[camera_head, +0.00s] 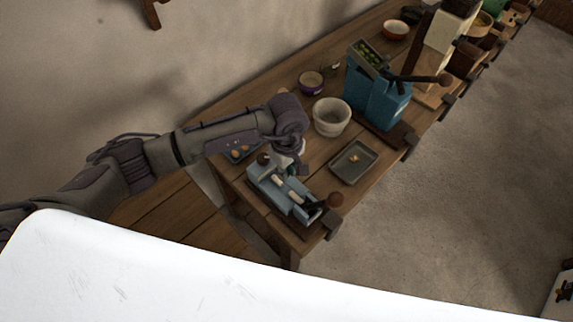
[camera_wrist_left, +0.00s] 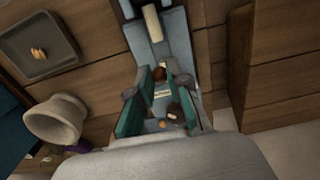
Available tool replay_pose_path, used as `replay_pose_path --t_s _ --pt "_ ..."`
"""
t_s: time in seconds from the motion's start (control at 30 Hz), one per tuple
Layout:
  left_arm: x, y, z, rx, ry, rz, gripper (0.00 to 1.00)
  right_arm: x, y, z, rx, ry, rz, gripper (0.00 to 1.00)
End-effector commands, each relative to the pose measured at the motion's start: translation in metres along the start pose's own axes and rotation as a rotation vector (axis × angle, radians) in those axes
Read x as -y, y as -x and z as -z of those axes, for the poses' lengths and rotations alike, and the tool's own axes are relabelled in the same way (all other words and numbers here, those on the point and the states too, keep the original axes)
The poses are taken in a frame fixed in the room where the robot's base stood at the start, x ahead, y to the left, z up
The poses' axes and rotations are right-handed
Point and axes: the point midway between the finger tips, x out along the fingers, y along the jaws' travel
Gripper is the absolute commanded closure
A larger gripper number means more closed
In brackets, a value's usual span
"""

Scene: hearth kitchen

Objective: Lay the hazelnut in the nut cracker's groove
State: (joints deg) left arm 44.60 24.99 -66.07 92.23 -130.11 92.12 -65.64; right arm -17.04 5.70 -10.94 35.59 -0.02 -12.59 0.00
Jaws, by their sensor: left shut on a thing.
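The nut cracker (camera_head: 262,182) is a blue-grey bench device with cream jaw pieces and a dark lever ending in a brown knob (camera_head: 335,200). It stands near the table's front end. My left gripper (camera_head: 293,170) is over it, pointing down, and hides part of it. In the left wrist view, my left gripper's (camera_wrist_left: 161,84) teal-padded fingers are shut on a small brown hazelnut (camera_wrist_left: 160,74). The nut cracker (camera_wrist_left: 178,45) lies beyond the fingertips, with a cream piece (camera_wrist_left: 152,23). I cannot tell whether the hazelnut touches the groove. My right gripper is not in view.
A grey tray (camera_head: 345,175) with small tan pieces lies right of the cracker. A pale bowl (camera_head: 331,118), a purple bowl (camera_head: 311,82) and a blue machine (camera_head: 375,98) stand farther back. A small tray with brown nuts (camera_head: 238,153) shows behind my arm.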

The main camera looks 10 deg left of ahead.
Motion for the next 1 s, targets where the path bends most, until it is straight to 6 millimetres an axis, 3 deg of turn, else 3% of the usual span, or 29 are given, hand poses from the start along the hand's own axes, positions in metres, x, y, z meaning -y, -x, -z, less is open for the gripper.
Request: replay_pose_path --t_s 0.37,1.0 --pt "0.000 -0.023 0.000 0.001 -0.003 -0.001 0.92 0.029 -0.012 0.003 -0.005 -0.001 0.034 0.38" --pt "-0.001 -0.068 0.001 -0.001 -0.005 -0.002 0.92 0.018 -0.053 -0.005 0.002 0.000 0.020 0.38"
